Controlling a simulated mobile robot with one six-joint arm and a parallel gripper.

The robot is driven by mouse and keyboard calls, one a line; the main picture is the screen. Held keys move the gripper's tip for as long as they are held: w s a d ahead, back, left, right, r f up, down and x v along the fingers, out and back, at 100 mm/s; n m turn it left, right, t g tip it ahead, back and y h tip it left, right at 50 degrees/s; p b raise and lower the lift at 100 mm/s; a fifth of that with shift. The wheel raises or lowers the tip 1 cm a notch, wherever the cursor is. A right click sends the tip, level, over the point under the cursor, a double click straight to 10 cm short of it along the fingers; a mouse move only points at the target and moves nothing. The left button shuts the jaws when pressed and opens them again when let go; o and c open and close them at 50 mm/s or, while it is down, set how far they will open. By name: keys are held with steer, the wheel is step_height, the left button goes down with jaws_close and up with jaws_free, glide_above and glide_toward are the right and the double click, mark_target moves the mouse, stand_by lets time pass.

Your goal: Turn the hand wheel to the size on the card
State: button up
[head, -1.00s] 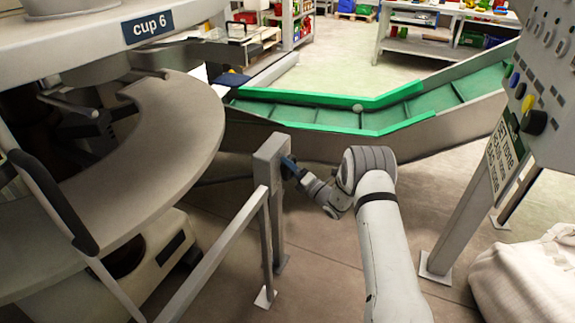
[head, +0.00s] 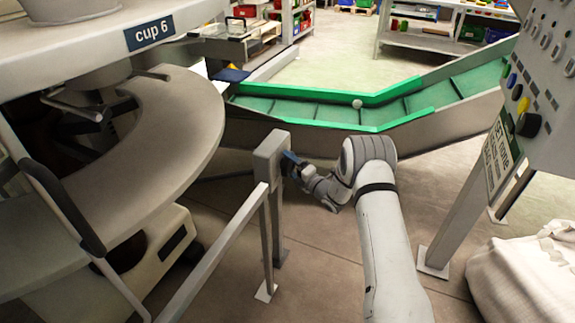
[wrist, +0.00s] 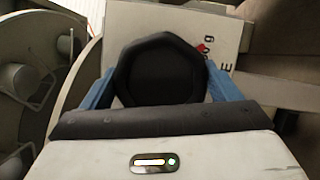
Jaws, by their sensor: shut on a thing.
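The hand wheel (wrist: 158,68) is a black, many-sided knob in the wrist view. It sits in front of a pale plate (wrist: 130,14) with a red mark and partly hidden letters. My gripper (wrist: 160,88) is shut on the hand wheel, one blue finger on each side. In the head view my gripper (head: 290,161) reaches the side of a grey post (head: 268,165), and the wheel is mostly hidden there. A pale card (head: 499,155) with dark lettering is fixed to the panel at the right. Its lettering is too blurred to read surely.
A grey rail (head: 225,245) runs beside the post. A green conveyor (head: 320,113) crosses behind. A control panel (head: 545,70) and white sack (head: 530,275) are at right.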

steer(key=shift+d, duration=0.2)
steer(key=o, duration=0.8)
steer(key=shift+f, duration=0.1)
steer(key=shift+o, duration=0.3)
steer(key=shift+a, duration=0.1)
steer(key=v, duration=0.7)
steer(key=shift+s+d+p, duration=0.25)
steer(key=shift+d+p, duration=0.05)
steer(key=shift+p, duration=0.1)
